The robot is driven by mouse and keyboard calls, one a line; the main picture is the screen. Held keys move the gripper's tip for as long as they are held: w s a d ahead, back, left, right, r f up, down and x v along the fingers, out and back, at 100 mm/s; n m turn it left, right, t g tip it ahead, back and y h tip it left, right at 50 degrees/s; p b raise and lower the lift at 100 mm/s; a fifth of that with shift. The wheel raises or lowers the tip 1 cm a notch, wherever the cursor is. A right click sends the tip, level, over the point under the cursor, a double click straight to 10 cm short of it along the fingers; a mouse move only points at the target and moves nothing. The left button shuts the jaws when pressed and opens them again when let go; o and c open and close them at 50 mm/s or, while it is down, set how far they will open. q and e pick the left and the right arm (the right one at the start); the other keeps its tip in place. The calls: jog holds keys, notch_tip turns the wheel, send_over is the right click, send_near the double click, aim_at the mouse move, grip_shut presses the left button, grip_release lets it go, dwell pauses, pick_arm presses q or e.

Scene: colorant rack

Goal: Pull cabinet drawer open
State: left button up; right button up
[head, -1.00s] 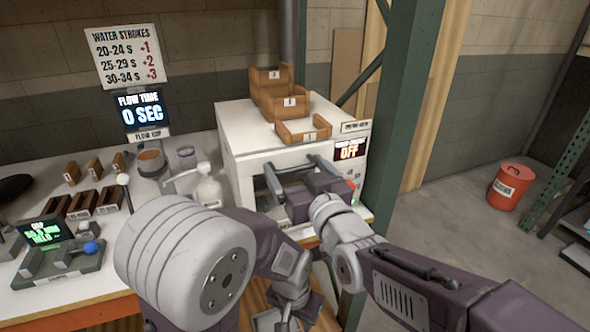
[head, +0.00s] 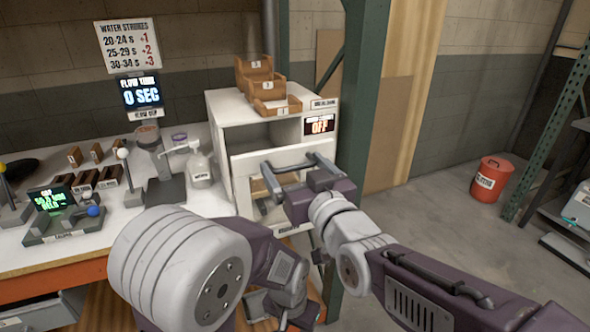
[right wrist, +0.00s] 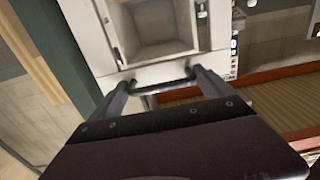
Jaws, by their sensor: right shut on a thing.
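The white cabinet (head: 217,118) stands on the bench, with an OFF display at its upper right. Its white drawer front (head: 250,160) stands out from the body, and an open hollow shows above and behind it. In the right wrist view, the drawer (right wrist: 160,50) shows a pale, empty-looking box interior. My right gripper (head: 290,163) is at the front panel, its two fingers shut on the drawer handle (right wrist: 160,88), a dark bar between the fingertips. My left arm fills the lower middle of the head view; its gripper fingers are not visible.
Wooden bins (head: 262,78) are stacked on the cabinet. A green post (head: 362,120) rises close to the cabinet's right. A red bin (head: 491,180) stands on open floor.

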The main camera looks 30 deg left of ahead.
dwell(0.3)
jog(key=o, duration=1.8)
jog(key=shift+w+d, duration=0.1)
jog(key=shift+w, duration=0.05)
jog(key=v, duration=0.9)
